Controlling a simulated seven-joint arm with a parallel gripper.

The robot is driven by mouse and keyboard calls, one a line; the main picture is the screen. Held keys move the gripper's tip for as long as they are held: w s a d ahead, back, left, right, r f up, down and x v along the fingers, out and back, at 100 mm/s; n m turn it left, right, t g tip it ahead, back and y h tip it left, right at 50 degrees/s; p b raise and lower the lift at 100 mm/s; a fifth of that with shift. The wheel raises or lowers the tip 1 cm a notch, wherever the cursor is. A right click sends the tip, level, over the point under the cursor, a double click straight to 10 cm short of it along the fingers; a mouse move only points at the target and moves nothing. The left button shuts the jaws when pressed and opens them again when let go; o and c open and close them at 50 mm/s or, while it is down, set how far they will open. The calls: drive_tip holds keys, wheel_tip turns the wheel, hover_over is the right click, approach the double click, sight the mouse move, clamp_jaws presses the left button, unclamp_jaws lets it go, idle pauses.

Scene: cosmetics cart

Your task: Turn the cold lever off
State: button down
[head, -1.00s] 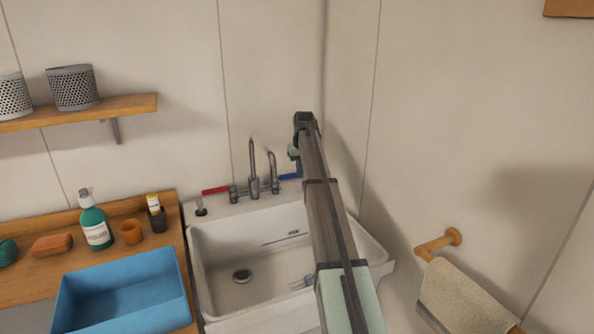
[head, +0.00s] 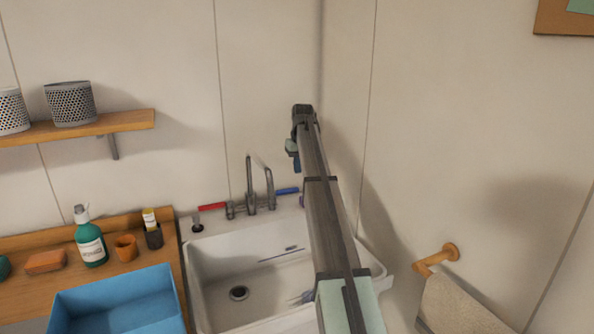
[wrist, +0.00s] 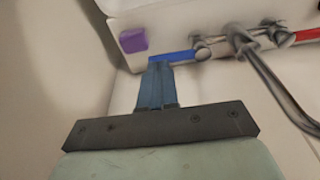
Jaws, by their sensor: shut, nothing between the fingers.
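The cold lever (head: 287,190) is the blue handle on the right of the sink's tap (head: 251,190) in the head view. It points out to the right. In the wrist view the blue lever (wrist: 172,56) lies just beyond my fingertips, near its free end. My gripper (head: 297,168) is above the lever and slightly right of it in the head view. Its blue fingers (wrist: 159,66) are together and empty in the wrist view. I cannot tell whether the fingertips touch the lever. The red lever (head: 212,206) points left from the tap.
The white sink (head: 210,262) lies below the tap. A purple block (wrist: 132,40) sits on its ledge near the blue lever. A wall is close on the right, with a wooden towel bar (head: 436,259). A blue bin (head: 120,300) and green bottle (head: 90,240) stand left.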

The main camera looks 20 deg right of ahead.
approach(292, 190)
drive_tip(key=s+f, duration=0.3)
drive_tip(key=f, duration=0.2)
drive_tip(key=shift+w+a+f, duration=0.1)
drive_tip(key=shift+w+f, duration=0.35)
drive_tip(key=shift+w, duration=0.35)
drive_tip(key=shift+w+a+f, duration=0.1)
drive_tip(key=shift+w+f, duration=0.35)
drive_tip(key=shift+w, duration=0.35)
drive_tip(key=shift+w, duration=0.1)
drive_tip(key=shift+w+d+f, duration=0.1)
drive_tip(key=shift+w+f, duration=0.05)
drive_tip(key=shift+w, duration=0.4)
drive_tip(key=shift+s, duration=0.1)
drive_tip(key=s+r, duration=0.5)
drive_tip(key=r, duration=0.7)
drive_tip(key=shift+s, duration=0.4)
